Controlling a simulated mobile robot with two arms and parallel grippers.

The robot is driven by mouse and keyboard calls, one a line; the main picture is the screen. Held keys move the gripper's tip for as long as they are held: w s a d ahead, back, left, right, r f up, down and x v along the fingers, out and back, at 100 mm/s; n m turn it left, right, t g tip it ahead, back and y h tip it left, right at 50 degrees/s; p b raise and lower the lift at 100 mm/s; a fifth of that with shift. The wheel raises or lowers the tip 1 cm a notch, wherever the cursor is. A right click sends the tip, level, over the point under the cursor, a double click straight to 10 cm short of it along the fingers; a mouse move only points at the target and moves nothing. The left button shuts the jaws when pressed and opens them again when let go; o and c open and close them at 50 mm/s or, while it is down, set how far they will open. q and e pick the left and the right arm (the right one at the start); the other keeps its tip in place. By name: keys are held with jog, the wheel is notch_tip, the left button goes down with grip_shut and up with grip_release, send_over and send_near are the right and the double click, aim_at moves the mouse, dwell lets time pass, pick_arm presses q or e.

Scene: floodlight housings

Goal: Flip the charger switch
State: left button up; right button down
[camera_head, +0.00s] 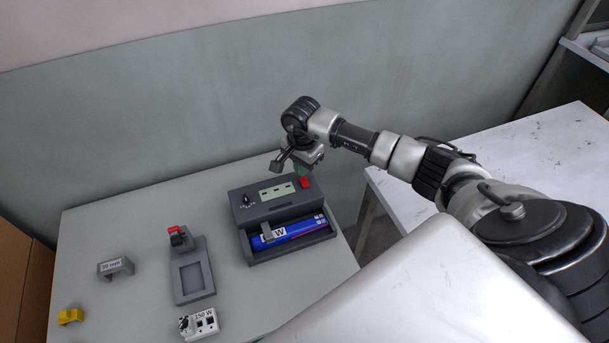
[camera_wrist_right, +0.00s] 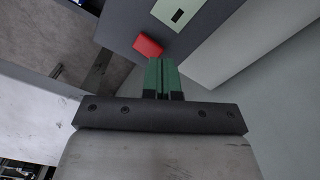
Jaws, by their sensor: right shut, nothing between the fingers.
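The charger (camera_head: 250,215) is a dark grey box on the table, with a light display panel, a black knob and a red switch (camera_head: 305,182) at its right end. A blue battery pack (camera_head: 295,230) lies in its front bay. My right gripper (camera_head: 302,168) is just behind and above the red switch, its green fingers shut and empty. In the right wrist view, the shut fingertips (camera_wrist_right: 163,62) are close to the red switch (camera_wrist_right: 148,46); I cannot tell whether they touch it. Which way the switch is set cannot be made out. My left gripper is out of view.
Left of the charger are a grey fixture (camera_head: 192,280) with a red-topped part, a white 150 W block (camera_head: 199,324), a grey labelled bracket (camera_head: 116,268) and a yellow piece (camera_head: 70,316). A wall stands behind. A second table (camera_head: 540,150) is at right.

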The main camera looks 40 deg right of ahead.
jog(key=shift+f+b, duration=0.85)
jog(key=shift+f, duration=0.15)
notch_tip(320, 180, up, 7)
jog(key=p, duration=0.4)
jog(key=shift+r, duration=0.1)
